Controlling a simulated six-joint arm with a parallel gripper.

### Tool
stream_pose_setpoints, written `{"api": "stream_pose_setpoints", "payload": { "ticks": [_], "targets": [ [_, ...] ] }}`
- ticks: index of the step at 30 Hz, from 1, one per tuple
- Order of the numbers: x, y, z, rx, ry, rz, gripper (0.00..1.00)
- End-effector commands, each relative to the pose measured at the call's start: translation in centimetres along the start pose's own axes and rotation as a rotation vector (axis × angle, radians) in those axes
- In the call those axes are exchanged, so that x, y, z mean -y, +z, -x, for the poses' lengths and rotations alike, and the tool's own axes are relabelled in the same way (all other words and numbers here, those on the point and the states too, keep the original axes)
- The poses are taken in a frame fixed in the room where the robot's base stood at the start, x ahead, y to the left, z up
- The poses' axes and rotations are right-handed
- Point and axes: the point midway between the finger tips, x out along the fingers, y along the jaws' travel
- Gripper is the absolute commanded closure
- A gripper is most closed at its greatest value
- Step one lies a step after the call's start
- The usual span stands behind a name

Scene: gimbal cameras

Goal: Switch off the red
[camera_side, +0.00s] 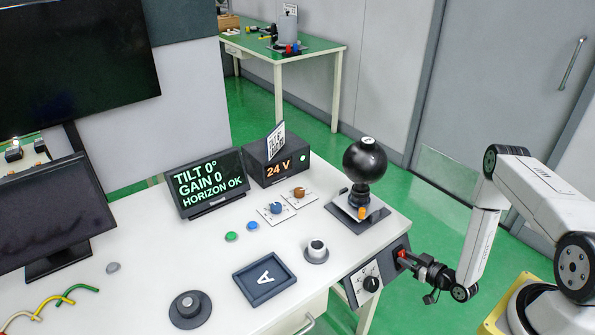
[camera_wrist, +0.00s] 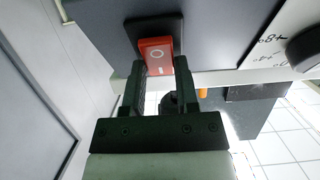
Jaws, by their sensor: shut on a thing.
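In the side view the red switch (camera_side: 402,256) is small, on the side of the dark panel (camera_side: 388,262) at the table's right edge. My gripper (camera_side: 412,260) reaches it from the right. The exact tilt of the rocker is hard to tell.
A black knob (camera_side: 371,284) sits on a white dial plate beside the switch. On the white table (camera_side: 215,265) stand a black ball on a base (camera_side: 365,160), a display (camera_side: 207,182), a 24 V box (camera_side: 275,165) and a tray marked A (camera_side: 246,291).

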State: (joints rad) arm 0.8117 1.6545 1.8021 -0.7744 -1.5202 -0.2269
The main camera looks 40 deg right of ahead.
Motion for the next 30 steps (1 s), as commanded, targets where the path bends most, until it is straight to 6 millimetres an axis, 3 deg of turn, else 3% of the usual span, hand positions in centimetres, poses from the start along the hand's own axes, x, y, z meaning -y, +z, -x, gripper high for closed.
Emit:
{"api": "stream_pose_setpoints", "payload": {
  "ticks": [10, 21, 22, 24, 25, 30],
  "targets": [
    [0.03, 0.52, 0.09, -0.190, -0.001, 0.001, 1.00],
    [0.03, 0.49, 0.13, -0.209, -0.001, 0.000, 1.00],
    [0.03, 0.49, 0.13, -0.209, -0.001, 0.000, 0.56],
    [0.03, 0.49, 0.13, -0.209, -0.001, 0.000, 0.33],
    [0.03, 0.49, 0.13, -0.209, -0.001, 0.000, 0.26],
    [0.01, 0.48, 0.13, -0.209, -0.001, 0.000, 0.26]
  ]
}}
